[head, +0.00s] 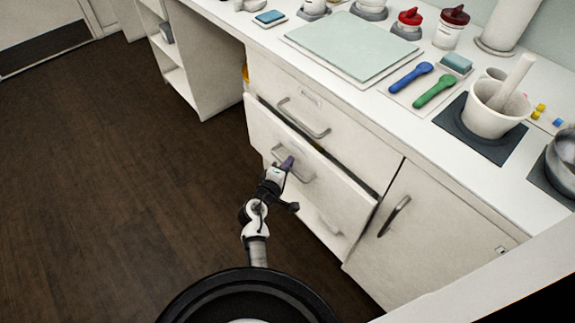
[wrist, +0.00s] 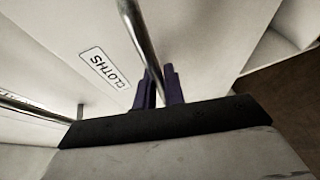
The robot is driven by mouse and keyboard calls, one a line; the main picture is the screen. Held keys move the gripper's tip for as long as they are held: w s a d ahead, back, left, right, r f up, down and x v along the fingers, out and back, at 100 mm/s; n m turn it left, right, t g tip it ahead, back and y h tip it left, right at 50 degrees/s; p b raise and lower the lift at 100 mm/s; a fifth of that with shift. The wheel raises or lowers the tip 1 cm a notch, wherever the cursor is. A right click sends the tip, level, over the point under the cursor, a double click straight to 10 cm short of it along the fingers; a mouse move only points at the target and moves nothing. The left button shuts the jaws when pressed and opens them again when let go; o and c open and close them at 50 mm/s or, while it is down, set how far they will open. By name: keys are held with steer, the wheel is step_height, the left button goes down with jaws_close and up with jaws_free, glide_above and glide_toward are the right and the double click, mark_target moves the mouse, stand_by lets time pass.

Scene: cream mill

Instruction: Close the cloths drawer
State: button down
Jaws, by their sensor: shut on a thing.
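The cloths drawer (head: 333,200) is the white middle drawer of the cabinet, and it stands part way out, with a narrow gap along its top edge. Its metal bar handle (head: 306,180) is partly covered by my gripper (head: 287,163). In the wrist view, the "CLOTHS" label (wrist: 104,67) is on the drawer front. The handle (wrist: 138,35) runs between the two purple fingers of my gripper (wrist: 160,90), which is shut on it. The drawer's inside is mostly hidden.
A shut drawer (head: 275,88) is above and another drawer (head: 318,222) below. A cupboard door (head: 405,235) stands to the right. The counter above holds a pale green board (head: 345,45), blue and green spoons, and a mortar (head: 490,115). The dark wood floor (head: 120,150) at left is clear.

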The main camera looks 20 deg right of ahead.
mark_target(297, 159)
steer(key=d, duration=0.1)
steer(key=w+d, duration=0.1)
steer(key=d, duration=0.1)
steer(key=shift+w+d, duration=0.15)
steer(key=shift+d, duration=0.1)
steer(key=c, duration=1.5)
jaws_free()
steer(key=shift+d, duration=0.1)
steer(key=shift+r, duration=0.1)
